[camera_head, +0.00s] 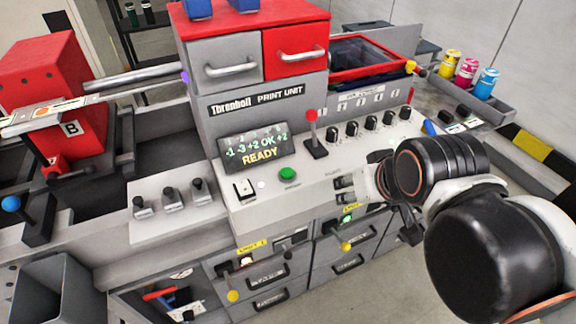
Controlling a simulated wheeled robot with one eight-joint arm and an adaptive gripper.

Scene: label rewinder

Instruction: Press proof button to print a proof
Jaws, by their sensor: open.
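A round green button (287,173) sits on the sloped top of the grey console (325,172), below the display (255,148) reading READY. The small label under it is too blurred to read, so I cannot tell if it says proof. A white switch plate (245,188) and a small pale round button (262,184) lie to its left.
A red-knobbed lever (313,130) stands behind the green button. A row of black knobs (371,122) runs to its right. Drawers with yellow-knobbed levers (346,246) are below the console front. Ink bottles (467,72) stand at the back right.

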